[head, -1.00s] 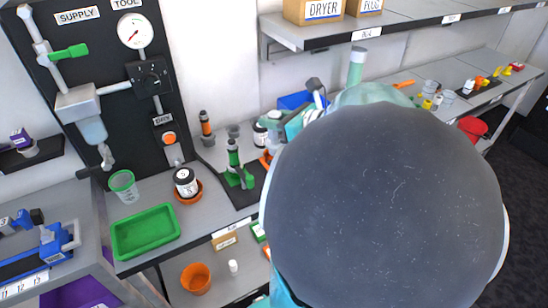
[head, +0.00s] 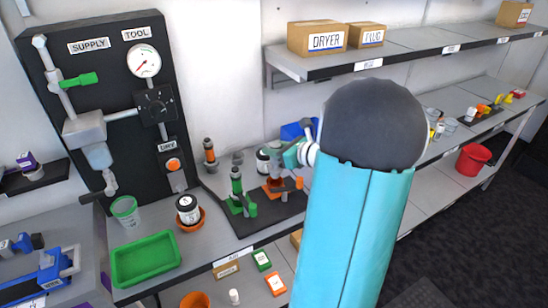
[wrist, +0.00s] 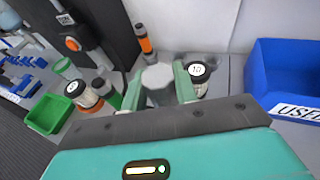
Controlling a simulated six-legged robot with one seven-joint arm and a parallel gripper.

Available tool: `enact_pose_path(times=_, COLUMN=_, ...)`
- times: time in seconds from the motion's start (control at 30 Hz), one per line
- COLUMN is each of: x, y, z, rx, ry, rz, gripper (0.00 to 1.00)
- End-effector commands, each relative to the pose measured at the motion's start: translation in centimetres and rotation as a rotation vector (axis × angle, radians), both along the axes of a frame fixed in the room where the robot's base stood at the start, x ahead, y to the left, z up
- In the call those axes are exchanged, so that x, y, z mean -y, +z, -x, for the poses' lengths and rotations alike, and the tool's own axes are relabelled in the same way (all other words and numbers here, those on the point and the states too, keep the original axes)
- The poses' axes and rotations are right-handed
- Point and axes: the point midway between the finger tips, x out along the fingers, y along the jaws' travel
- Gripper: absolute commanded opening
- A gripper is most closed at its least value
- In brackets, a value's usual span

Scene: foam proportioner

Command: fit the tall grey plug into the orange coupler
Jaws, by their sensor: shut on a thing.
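My gripper (wrist: 158,88) is shut on a grey, many-sided plug (wrist: 158,77), seen from above between its two green fingers in the wrist view. In the head view my gripper (head: 291,156) is low over the orange coupler (head: 284,186), which stands on a dark mat beside a green coupler. The plug's lower end is hidden, so I cannot tell whether it touches or sits inside the coupler. The orange coupler is hidden in the wrist view by the plug and my gripper.
The green coupler (head: 237,200) stands close left of the orange one. A black-lidded jar (head: 263,160) is just behind, and a blue bin (wrist: 284,82) stands to the right in the wrist view. A green tray (head: 146,259) lies at front left.

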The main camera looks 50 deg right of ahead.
Motion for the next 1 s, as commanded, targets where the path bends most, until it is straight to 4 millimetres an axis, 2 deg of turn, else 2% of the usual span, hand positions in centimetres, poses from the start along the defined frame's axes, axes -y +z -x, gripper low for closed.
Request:
enact_pose_path(times=0.17, x=0.6, y=-1.1, z=-0.6, rx=0.001, ry=0.001, rz=-0.001, gripper=0.0)
enact_pose_path(times=0.37, x=0.6, y=-3.8, z=-0.6, rx=0.001, ry=-0.001, rz=-0.002, gripper=0.0)
enact_pose_path(times=1.0, x=0.5, y=-5.0, z=-0.6, rx=0.001, ry=0.001, rz=0.0, gripper=0.0)
